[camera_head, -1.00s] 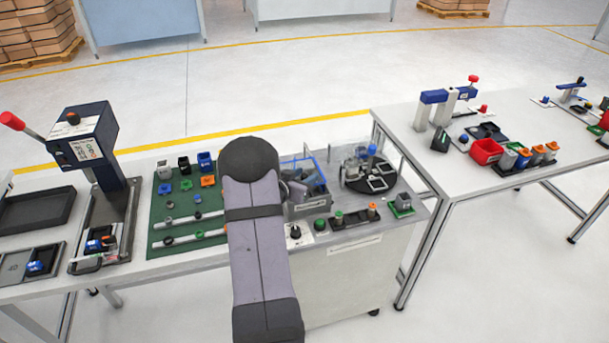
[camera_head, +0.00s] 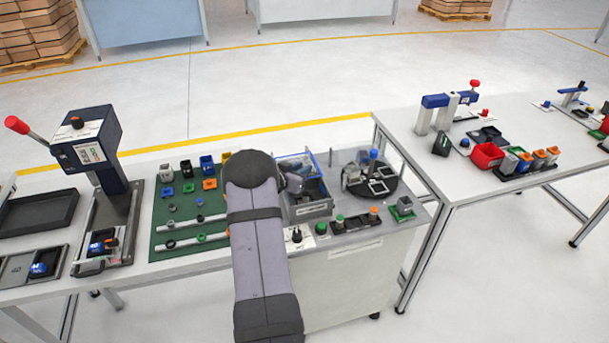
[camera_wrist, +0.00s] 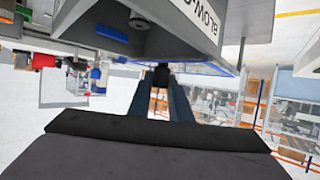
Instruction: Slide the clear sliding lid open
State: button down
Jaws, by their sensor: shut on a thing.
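A grey box with a blue rim (camera_head: 312,209) stands right of my forearm in the head view, and dark contents show inside. The clear lid is hard to make out there, and my arm hides part of the box. My gripper (camera_head: 297,182) is at the box's left part. In the wrist view, my gripper (camera_wrist: 163,82) is shut on a small black knob (camera_wrist: 161,75), seen between the two fingertips. The knob lies close to the box's edge; its join to the lid is not clear. The lettered box wall (camera_wrist: 225,48) fills the upper part.
A black round turntable (camera_head: 371,188) with fittings stands right of the box. Button and socket blocks (camera_head: 354,221) line the front edge. A green mat (camera_head: 185,222) with small parts lies left, beside a lever press (camera_head: 97,150).

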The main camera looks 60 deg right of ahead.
jog(key=shift+w+d, duration=1.25)
jog(key=shift+w, duration=0.05)
jog(key=c, duration=1.6)
grip_release()
jog(key=shift+a, duration=0.15)
jog(key=shift+b+v, duration=0.65)
jog(key=shift+v, duration=2.9)
